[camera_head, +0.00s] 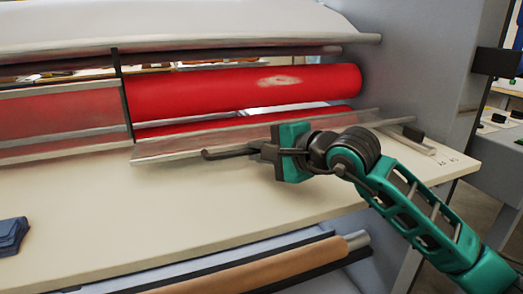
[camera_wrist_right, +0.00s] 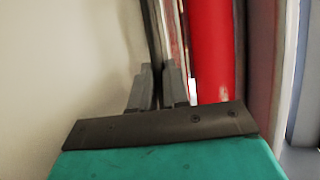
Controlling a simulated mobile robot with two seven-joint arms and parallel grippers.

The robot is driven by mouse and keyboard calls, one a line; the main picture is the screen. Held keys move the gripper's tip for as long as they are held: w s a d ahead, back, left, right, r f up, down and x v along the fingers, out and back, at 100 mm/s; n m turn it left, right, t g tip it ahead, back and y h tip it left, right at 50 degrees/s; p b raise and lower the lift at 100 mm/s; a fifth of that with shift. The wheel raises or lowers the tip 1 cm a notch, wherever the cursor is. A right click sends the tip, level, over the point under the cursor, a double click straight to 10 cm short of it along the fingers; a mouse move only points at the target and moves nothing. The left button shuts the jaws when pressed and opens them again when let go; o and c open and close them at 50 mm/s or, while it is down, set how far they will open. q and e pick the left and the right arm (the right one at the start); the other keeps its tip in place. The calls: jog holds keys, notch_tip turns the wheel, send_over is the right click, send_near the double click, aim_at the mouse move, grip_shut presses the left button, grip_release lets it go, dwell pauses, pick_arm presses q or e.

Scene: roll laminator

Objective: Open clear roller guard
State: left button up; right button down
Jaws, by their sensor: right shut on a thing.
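The clear roller guard (camera_head: 185,147) is a see-through panel with a pale metal edge. It is tilted outward and low over the table in front of the red roller (camera_head: 240,91), so the roller's face shows uncovered above it. A dark bar-like handle (camera_head: 225,154) runs along its front edge. My right gripper (camera_head: 262,152) is shut on this handle, near the middle of the panel. In the right wrist view its two grey fingers (camera_wrist_right: 160,85) close around the dark bar, with the red roller beside them. My left gripper is not in view.
A second clear panel (camera_head: 55,112) stands upright over the roller at the left, past a black post (camera_head: 122,95). The cream table (camera_head: 110,215) is mostly bare, with a folded dark blue cloth (camera_head: 10,236) at its left. A grey side housing (camera_head: 425,70) closes the right end.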

jog(key=shift+w+r+g+p, duration=0.15)
jog(key=shift+r+p, duration=0.15)
jog(key=shift+r, duration=0.35)
jog(key=shift+w+r+g+p, duration=0.15)
jog(key=shift+r+p, duration=0.1)
jog(key=shift+r, duration=0.35)
jog(key=c, duration=1.1)
grip_release()
jog(key=shift+f+h, duration=0.1)
jog(key=shift+h, duration=0.2)
jog(key=shift+s, duration=0.1)
jog(key=b+v, duration=0.1)
jog(key=v, duration=1.1)
jog(key=shift+s+d+r, duration=0.2)
jog(key=shift+s+d, duration=0.05)
